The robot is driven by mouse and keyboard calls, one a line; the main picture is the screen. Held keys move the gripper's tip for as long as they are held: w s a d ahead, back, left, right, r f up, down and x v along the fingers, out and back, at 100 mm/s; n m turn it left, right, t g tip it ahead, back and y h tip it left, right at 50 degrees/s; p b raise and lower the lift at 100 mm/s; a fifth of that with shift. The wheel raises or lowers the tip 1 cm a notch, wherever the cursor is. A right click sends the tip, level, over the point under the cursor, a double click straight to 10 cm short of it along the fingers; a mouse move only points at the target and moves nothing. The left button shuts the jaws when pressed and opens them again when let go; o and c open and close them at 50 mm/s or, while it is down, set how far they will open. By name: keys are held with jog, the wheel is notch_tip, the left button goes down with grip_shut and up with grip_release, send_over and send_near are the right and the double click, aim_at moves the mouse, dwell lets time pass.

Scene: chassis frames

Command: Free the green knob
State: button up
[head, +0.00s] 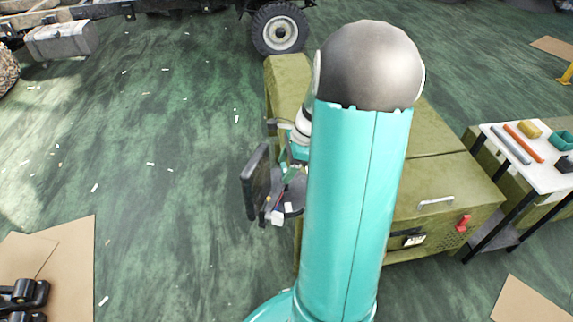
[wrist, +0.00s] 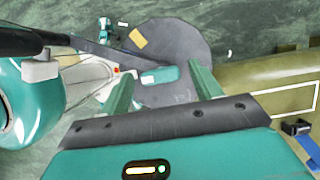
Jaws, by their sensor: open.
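My gripper (wrist: 162,76) is open, with its two green fingers apart. It also shows in the head view (head: 285,172), partly hidden behind my arm, beside the left side of an olive crate. A small green rounded block (wrist: 158,75) appears between the fingertips, over a dark round disc (wrist: 178,40). I cannot tell for sure whether this block is the green knob, nor how far it is from the fingers. The disc also shows in the head view (head: 291,200), next to an upright dark panel (head: 255,180).
The olive crate (head: 445,185) has a red latch (head: 463,223); a blue latch (wrist: 299,128) shows in the wrist view. A white table (head: 537,165) with bars and blocks stands at the right. Green floor (head: 170,210) is mostly open at the left. A wheel (head: 280,29) is behind.

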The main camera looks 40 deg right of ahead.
jog(key=c, duration=1)
jog(key=shift+n, duration=0.3)
jog(key=n+g, duration=0.1)
jog(key=n, duration=0.3)
jog(key=shift+w+g+y, duration=0.2)
jog(key=shift+g+y, duration=0.2)
jog(key=n+g, duration=0.1)
jog(key=n, duration=0.2)
jog(key=shift+n, duration=0.4)
jog(key=n+g, duration=0.1)
jog(key=n, duration=0.1)
jog(key=n+g, duration=0.1)
jog(key=n, duration=0.1)
jog(key=shift+w+n+h, duration=0.2)
jog(key=shift+n+h, duration=0.1)
jog(key=n+g+h, duration=0.1)
jog(key=n, duration=0.3)
jog(key=shift+a+n, duration=0.1)
jog(key=shift+n, duration=0.3)
jog(key=shift+g, duration=0.3)
